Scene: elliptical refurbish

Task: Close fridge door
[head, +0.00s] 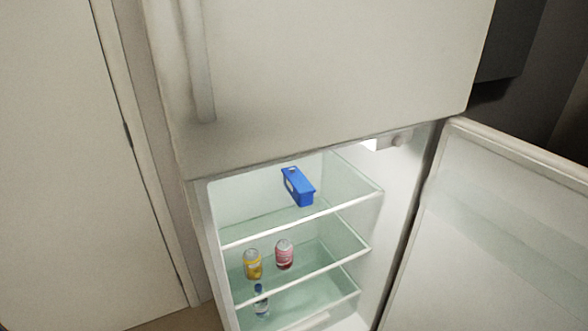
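The fridge (315,85) stands in front of me, tilted in the head view. Its upper door is shut and has a vertical handle (199,65) at its left side. The lower fridge door (490,235) stands wide open, swung out to the right, with its inner side showing. Its hinge side is near the right edge of the lit compartment, and its lower part runs out of the picture. Neither of my grippers shows in the head view.
Inside, a blue box (298,187) is on the top shelf. A pale door or panel (55,160) is at left.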

